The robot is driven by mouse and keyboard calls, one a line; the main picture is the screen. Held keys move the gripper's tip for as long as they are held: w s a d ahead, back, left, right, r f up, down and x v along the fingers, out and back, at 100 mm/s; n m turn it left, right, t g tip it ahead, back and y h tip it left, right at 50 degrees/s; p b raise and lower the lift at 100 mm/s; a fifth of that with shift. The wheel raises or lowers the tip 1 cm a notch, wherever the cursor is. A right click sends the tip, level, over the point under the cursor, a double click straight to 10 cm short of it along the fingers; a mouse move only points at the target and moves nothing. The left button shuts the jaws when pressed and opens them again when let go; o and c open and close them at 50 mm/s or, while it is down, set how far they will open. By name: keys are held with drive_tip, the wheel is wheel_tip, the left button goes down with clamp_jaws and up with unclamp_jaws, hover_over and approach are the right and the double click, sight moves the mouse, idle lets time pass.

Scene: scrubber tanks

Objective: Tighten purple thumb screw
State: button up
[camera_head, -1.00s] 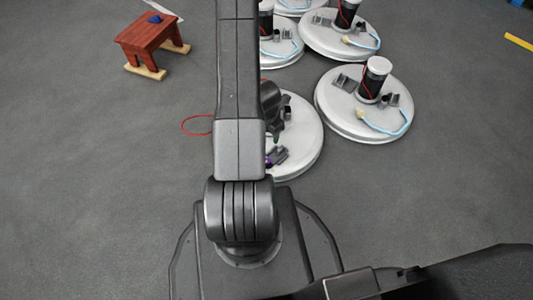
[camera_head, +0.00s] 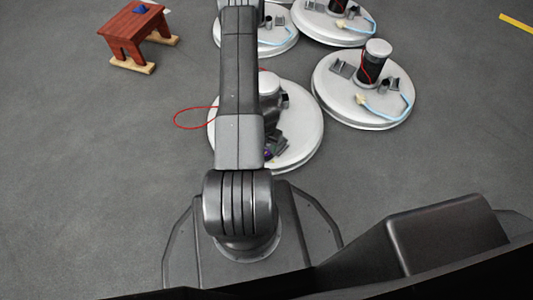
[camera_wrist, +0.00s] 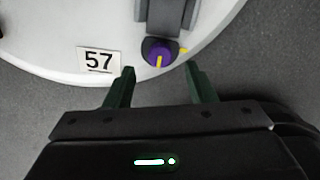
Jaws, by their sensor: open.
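The purple thumb screw (camera_wrist: 158,54) shows in the wrist view, with a yellow mark on it and a second yellow mark beside it. It sits at the end of a grey bracket near the rim of a white round tank lid (camera_wrist: 30,50). My gripper (camera_wrist: 158,78) is open, its two green fingers apart, just short of the screw and on either side of its line. Nothing is between the fingers. In the head view the screw (camera_head: 267,154) is a small purple spot beside my arm, which hides much of the lid (camera_head: 305,130).
A red wire loop (camera_head: 190,118) sticks out left of the lid. Other white lids (camera_head: 340,110) stand behind and right. A red wooden stool (camera_head: 135,30) is far left.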

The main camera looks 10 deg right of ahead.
drive_tip(key=shift+f+b, duration=0.75)
drive_tip(key=shift+f, duration=1.45)
drive_tip(key=c, duration=1)
